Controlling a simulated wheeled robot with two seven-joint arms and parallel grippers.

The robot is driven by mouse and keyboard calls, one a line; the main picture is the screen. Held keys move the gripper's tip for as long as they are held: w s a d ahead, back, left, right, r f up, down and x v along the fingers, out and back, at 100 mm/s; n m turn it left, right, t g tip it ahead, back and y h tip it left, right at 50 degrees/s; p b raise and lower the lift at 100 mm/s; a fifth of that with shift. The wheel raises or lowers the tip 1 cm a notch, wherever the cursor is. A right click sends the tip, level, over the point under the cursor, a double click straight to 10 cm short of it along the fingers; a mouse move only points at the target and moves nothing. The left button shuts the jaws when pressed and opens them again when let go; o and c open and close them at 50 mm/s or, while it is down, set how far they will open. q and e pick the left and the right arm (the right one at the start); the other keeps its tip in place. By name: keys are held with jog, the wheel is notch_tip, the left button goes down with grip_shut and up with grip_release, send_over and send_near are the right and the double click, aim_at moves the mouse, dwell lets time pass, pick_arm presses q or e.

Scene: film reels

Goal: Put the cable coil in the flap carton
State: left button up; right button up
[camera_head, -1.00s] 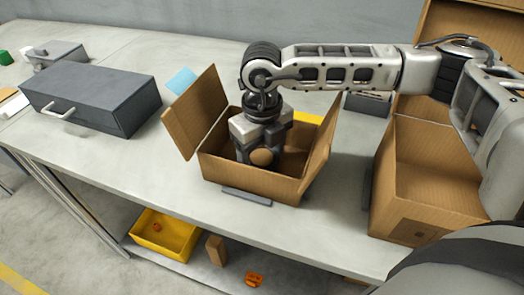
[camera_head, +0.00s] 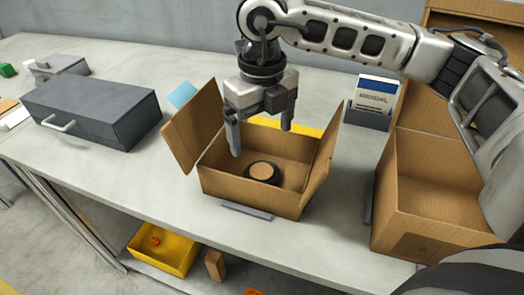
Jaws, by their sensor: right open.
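The flap carton (camera_head: 256,187) stands open on the table, its left and right flaps spread outward. The cable coil (camera_head: 263,173), a round black ring with a tan centre, lies on the carton's floor near the front wall. My right gripper (camera_head: 262,143) is open and empty above the carton, its two fingers pointing down over the opening, apart from the coil. My left gripper is not in view.
A larger open carton (camera_head: 425,205) stands at the right. A grey drawer box (camera_head: 92,110) is at the left. A card holder (camera_head: 372,105) stands behind, and a yellow bin (camera_head: 165,248) sits on the lower shelf.

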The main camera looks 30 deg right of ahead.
jog(key=shift+r, duration=1.3)
